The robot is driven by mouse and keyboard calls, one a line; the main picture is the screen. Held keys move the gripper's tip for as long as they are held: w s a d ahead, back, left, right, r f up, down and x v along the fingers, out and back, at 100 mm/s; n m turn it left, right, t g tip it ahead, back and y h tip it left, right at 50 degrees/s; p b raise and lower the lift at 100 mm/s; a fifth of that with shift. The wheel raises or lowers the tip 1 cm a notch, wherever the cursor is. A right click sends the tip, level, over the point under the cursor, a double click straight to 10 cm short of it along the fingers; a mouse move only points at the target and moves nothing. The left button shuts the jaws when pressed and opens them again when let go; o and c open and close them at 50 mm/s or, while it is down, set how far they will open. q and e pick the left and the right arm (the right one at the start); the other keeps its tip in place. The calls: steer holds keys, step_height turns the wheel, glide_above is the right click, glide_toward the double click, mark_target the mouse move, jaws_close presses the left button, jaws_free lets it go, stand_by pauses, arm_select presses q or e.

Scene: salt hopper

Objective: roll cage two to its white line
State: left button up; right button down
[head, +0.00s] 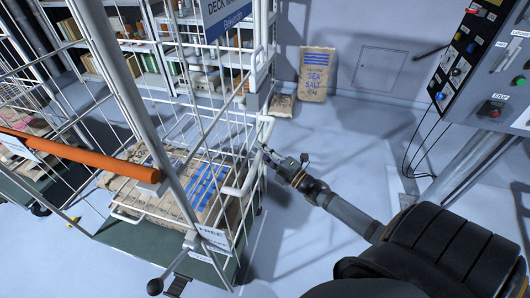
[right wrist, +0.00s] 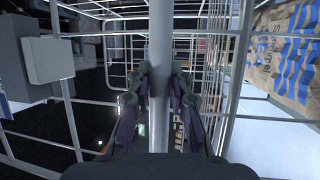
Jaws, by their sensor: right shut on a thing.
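A wire roll cage (head: 226,188) with a dark green base stands at centre left in the head view, with printed sacks lying in it. Its small plate (head: 214,237) is partly hidden and seems to end in "REE"; I cannot read it surely. My right gripper (head: 270,156) is at the cage's right side, by its pale handle tube (head: 264,131). In the right wrist view the gripper (right wrist: 160,112) is shut on an upright pale tube (right wrist: 160,45). My left gripper is not in view.
Another caged trolley (head: 28,95) stands at the left edge. An orange bar (head: 75,152) crosses in front. A salt sack (head: 316,75) leans on the back wall beside shelves (head: 150,82). A control panel (head: 480,75) is at right.

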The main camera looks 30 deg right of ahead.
steer(key=c, duration=1.2)
jaws_free()
steer(key=shift+s, duration=0.1)
steer(key=v, duration=1.2)
steer(key=shift+f, duration=0.1)
